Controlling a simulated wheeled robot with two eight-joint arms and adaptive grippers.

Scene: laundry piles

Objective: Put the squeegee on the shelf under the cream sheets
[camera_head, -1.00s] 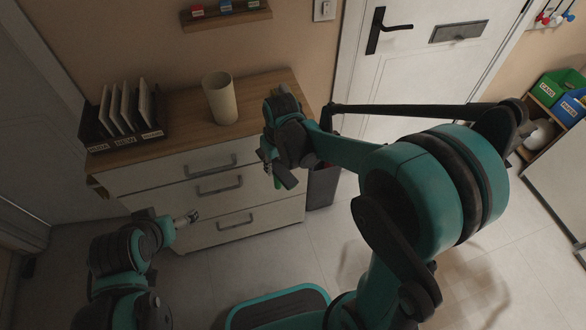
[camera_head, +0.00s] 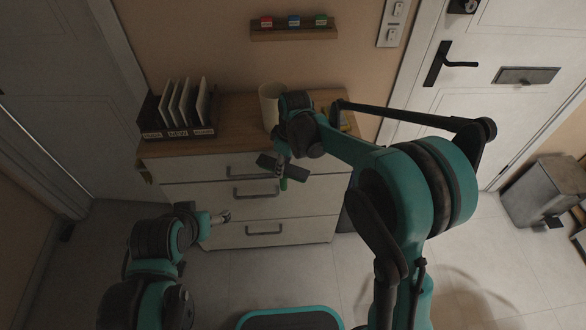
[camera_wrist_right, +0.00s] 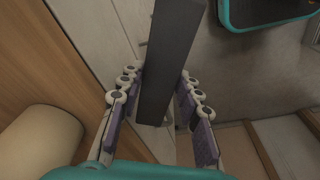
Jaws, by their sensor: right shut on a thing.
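My right gripper (camera_head: 281,166) hangs in front of the drawer unit's top edge. It is shut on a dark, bar-like thing with a green end, which seems to be the squeegee (camera_head: 284,184). In the right wrist view the dark bar (camera_wrist_right: 170,60) runs between the padded fingers of the right gripper (camera_wrist_right: 158,100). My left gripper (camera_head: 222,217) is low in front of the drawers; its jaws are too small to judge. I cannot make out the cream sheets or their shelf.
A wood-topped drawer unit (camera_head: 228,145) stands against the wall. It bears a black file holder (camera_head: 150,128) and a cream cylinder (camera_head: 268,108), partly behind my right gripper. A small wall rack (camera_head: 293,33) holds coloured blocks. A grey bin (camera_head: 540,192) stands near the door (camera_head: 500,110).

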